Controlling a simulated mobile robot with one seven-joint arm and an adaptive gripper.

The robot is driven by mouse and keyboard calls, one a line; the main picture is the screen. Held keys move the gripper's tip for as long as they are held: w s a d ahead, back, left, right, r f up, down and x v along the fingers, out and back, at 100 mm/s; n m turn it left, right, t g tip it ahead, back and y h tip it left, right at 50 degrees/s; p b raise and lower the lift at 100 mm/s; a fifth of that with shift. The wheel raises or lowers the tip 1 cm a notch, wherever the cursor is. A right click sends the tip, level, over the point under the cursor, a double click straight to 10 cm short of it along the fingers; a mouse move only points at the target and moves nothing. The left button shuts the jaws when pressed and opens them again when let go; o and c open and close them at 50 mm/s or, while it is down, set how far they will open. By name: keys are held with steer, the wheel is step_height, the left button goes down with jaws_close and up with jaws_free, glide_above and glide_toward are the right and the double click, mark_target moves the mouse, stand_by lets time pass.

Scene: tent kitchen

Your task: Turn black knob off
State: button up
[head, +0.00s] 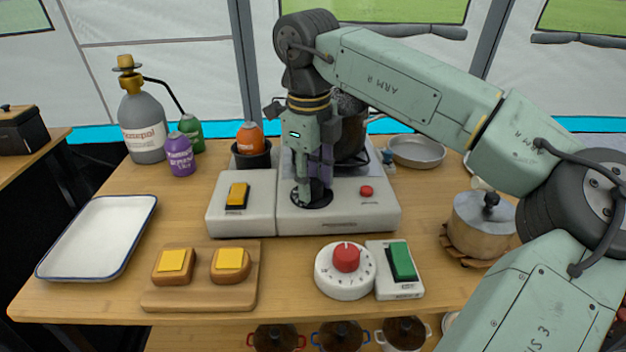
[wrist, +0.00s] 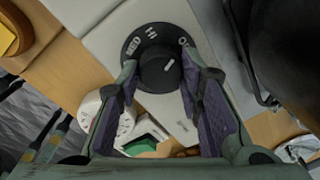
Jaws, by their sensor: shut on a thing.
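The black knob (wrist: 156,72) sits on a round black dial on the white appliance. In the wrist view its white line points up and right, between the HI mark and a partly hidden mark starting with O. A MED mark shows at the left. My gripper (wrist: 159,65) points down with its purple-padded fingers on both sides of the knob, shut on it. In the head view my gripper (head: 312,190) stands over the dial (head: 323,203) and hides most of the knob.
A red button (head: 366,191) is right of the dial, and a yellow switch (head: 237,194) is left. A red-knob timer (head: 345,283) and green switch (head: 401,262) stand in front. A tray (head: 60,262), a board with two topped breads (head: 202,290) and a lidded pot (head: 482,225) are nearby.

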steer(key=shift+m, duration=2.1)
steer(key=o, duration=1.2)
steer(key=shift+c, duration=0.2)
step_height(320, 180, up, 12)
steer(key=shift+s+a, duration=0.2)
steer(key=shift+a, duration=0.15)
